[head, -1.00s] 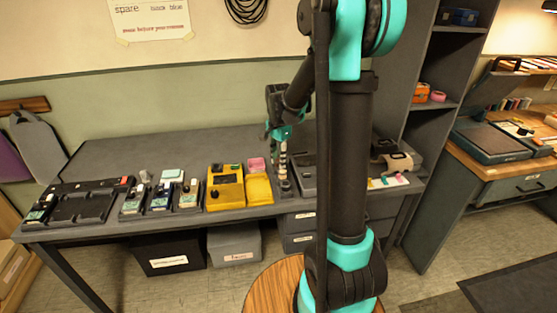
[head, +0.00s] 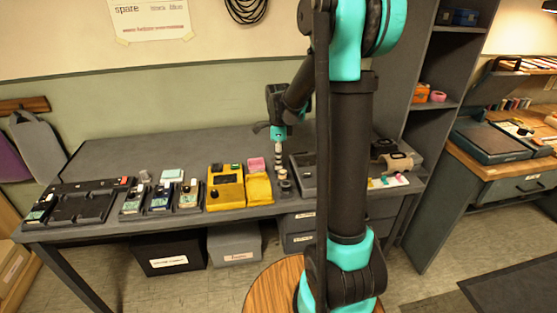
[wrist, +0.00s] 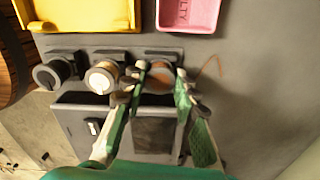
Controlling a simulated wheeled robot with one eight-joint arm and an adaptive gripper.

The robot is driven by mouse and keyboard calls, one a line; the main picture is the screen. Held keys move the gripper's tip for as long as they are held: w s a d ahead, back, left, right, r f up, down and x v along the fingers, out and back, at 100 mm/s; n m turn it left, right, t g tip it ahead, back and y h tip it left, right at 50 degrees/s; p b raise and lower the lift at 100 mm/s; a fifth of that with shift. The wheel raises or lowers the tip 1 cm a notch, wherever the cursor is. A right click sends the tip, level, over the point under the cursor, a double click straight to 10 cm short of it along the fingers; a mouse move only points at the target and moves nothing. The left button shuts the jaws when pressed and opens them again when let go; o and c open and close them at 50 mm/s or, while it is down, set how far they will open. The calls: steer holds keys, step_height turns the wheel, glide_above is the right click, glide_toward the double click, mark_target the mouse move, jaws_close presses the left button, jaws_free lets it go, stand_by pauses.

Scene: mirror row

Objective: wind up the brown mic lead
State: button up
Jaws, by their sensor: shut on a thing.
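The brown mic lead (wrist: 213,64) shows in the wrist view as a thin loose strand curving out to the right of a round winder with a brown rim (wrist: 159,84). My gripper (wrist: 161,75) has one finger on each side of this winder and is shut on it. The fingers hide part of its sides. In the head view my gripper (head: 278,138) points down over the far end of the row of winders (head: 284,173) on the bench. Contact is too small to tell there.
A yellow tray (wrist: 85,14) and a pink tray (wrist: 188,13) lie beyond. Pedals (head: 160,197) and a grey box (head: 303,174) share the bench (head: 150,150).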

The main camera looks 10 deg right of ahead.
steer(key=m, duration=1)
steer(key=shift+m, duration=0.3)
steer(key=o, duration=1.1)
steer(key=shift+c, duration=0.2)
